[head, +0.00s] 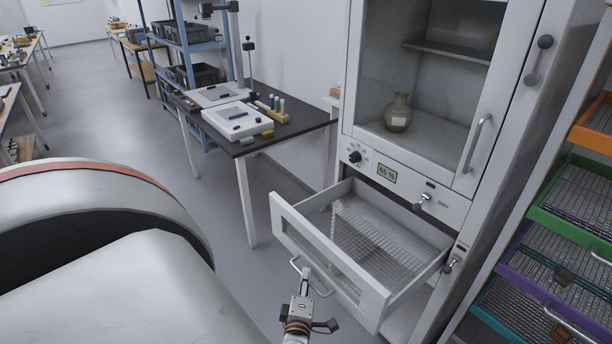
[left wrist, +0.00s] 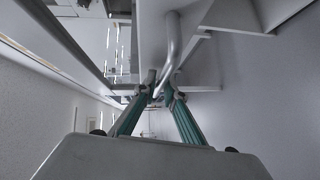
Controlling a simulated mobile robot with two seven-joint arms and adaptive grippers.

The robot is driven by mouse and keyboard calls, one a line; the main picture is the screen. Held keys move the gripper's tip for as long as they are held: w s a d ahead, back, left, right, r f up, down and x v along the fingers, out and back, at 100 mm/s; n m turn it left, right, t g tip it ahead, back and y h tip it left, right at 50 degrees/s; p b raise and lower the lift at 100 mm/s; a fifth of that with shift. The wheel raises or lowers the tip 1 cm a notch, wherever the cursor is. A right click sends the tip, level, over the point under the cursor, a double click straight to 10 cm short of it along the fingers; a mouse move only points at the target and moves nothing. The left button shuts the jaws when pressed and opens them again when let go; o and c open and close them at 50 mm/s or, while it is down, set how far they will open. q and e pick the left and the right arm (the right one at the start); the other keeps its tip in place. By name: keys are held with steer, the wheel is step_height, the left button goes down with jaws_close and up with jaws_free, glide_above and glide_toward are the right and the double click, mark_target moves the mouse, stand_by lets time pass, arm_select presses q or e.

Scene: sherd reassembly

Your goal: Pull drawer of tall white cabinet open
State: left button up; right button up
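The tall white cabinet (head: 447,95) stands right of centre in the head view. Its lower drawer (head: 329,262) is pulled out, showing an empty wire-mesh floor. The drawer's bar handle (head: 322,293) is on its front; the handle also shows in the left wrist view (left wrist: 173,40). My left gripper (head: 306,275) is at this handle, in front of the drawer. In the left wrist view its teal fingers (left wrist: 160,88) converge on the bar, which runs between their tips. The grip looks closed, though the contact is partly hidden. My right gripper is in neither view.
A dark-topped table (head: 290,118) with white trays stands left of the cabinet. A rack with coloured trays (head: 575,205) stands close on the right. A jar (head: 398,113) sits behind the cabinet's upper glass door. Grey floor (head: 215,215) is clear left of the drawer.

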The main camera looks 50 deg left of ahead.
arm_select(q)
steer(key=shift+o, duration=0.8)
steer(key=shift+s, duration=0.1)
steer(key=v, duration=1.2)
